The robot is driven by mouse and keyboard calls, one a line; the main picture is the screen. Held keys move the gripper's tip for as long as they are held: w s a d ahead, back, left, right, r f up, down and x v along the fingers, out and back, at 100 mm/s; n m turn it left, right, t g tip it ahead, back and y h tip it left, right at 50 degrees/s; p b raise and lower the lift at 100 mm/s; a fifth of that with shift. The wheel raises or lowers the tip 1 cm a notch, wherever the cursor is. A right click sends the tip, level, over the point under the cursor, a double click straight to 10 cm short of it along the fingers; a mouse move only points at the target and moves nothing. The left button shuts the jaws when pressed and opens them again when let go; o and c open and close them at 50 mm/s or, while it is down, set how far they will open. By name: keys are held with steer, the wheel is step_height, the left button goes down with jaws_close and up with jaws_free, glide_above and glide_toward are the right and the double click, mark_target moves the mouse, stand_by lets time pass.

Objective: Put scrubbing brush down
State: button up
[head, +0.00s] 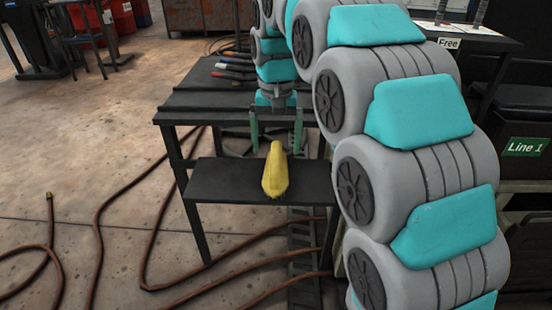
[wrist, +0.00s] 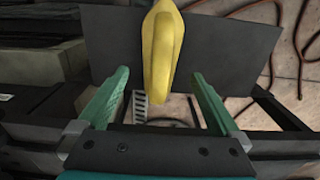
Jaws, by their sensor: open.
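A yellow scrubbing brush (head: 275,172) lies on a small dark shelf (head: 222,181) at the front of the work table. It also shows at the top middle of the wrist view (wrist: 161,45), its near end reaching past the shelf's edge toward my gripper. My gripper (head: 276,143) is just behind the brush in the head view, its two green fingers spread wide. In the wrist view the open fingers (wrist: 155,98) have the brush's near end between or just beyond them, with clear gaps on both sides. The fingers do not touch it.
The dark table (head: 190,104) behind the shelf holds several hand tools (head: 236,68) at its back. Brown hoses (head: 140,240) lie on the floor. A black bin labelled "Line 1" (head: 525,147) stands at right. Open floor lies at left.

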steer(key=shift+r, duration=2.5)
steer(key=s+d+f, duration=0.5)
steer(key=s, duration=0.6)
steer(key=s+d+f+g, duration=0.1)
steer(key=s+d+f, duration=0.4)
steer(key=s, duration=0.6)
steer(key=s+d+f, duration=0.5)
steer(key=s+f, duration=0.1)
steer(key=s, duration=0.6)
steer(key=shift+f+g, duration=0.3)
steer(key=shift+g, duration=0.1)
